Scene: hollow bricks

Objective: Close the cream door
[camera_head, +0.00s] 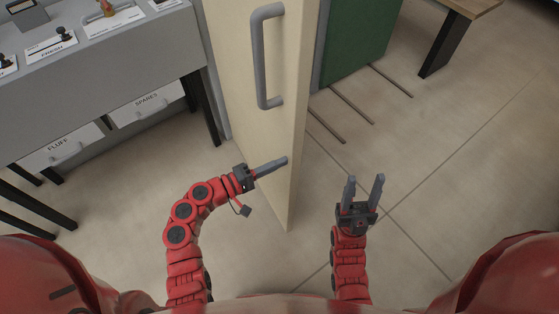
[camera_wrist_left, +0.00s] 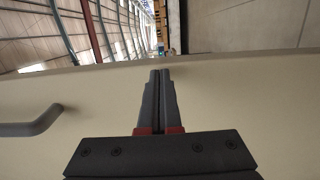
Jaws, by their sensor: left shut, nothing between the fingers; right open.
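The cream door (camera_head: 237,70) stands open in the head view, its free edge (camera_head: 300,120) turned toward me. A grey bar handle (camera_head: 258,60) is on its visible face. In the left wrist view the door's face (camera_wrist_left: 240,100) fills the lower part, with the handle (camera_wrist_left: 35,127) at the left. My left gripper (camera_head: 286,161) is shut and empty, its fingertips in front of the door's face near the free edge and below the handle. I cannot tell whether they touch it. The left fingers (camera_wrist_left: 159,75) point toward the door's edge. My right gripper (camera_head: 364,181) is open and empty, right of the door.
A grey table (camera_head: 100,60) with labelled drawers (camera_head: 146,104) stands left of the door. A green panel (camera_head: 355,40) is behind the door at the right, with thin bars (camera_head: 350,103) on the floor beside it. A wooden table (camera_head: 470,8) is at top right. The floor at right is clear.

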